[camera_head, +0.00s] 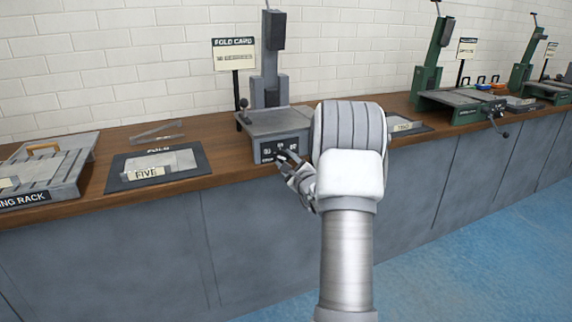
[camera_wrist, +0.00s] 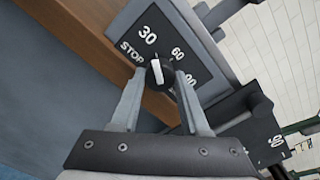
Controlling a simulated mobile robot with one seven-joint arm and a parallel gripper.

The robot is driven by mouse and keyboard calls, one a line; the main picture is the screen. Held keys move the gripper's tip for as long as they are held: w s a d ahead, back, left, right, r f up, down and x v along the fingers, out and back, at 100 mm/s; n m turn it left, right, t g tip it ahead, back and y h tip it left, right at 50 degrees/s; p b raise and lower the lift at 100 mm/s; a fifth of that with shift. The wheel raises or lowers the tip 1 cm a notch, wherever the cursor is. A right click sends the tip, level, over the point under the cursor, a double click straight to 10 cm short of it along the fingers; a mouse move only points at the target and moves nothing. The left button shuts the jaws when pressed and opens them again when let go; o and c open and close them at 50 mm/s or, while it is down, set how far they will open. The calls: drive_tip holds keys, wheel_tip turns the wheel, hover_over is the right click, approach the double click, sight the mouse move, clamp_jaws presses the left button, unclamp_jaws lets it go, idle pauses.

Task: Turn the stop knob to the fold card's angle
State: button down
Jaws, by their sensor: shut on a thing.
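The stop knob (camera_wrist: 158,73) is dark with a white pointer bar and sits on a dial plate (camera_wrist: 160,40) marked STOP, 30, 60 and 90. In the wrist view the bar's upper end lies toward the 30; the exact setting is hard to tell. My gripper (camera_wrist: 163,77) is shut on the knob, one finger on each side. In the head view my gripper (camera_head: 284,162) reaches the front of the grey bending machine (camera_head: 275,122), hiding the knob. The fold card (camera_head: 234,54) stands on a post behind that machine; its smaller line is too small to read.
A dark mat (camera_head: 195,166) with a clear sheet and a label reading FIVE lies left of the machine. A grey rack (camera_head: 72,180) is at far left. Green machines (camera_head: 432,75) stand further right. The blue floor is clear at right.

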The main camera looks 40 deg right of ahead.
idle(0.4)
drive_tip(key=shift+c, duration=2)
unclamp_jaws()
drive_tip(key=shift+s, duration=0.15)
drive_tip(key=p+v, duration=0.3)
drive_tip(key=v, duration=1.4)
drive_tip(key=shift+s+d, duration=0.1)
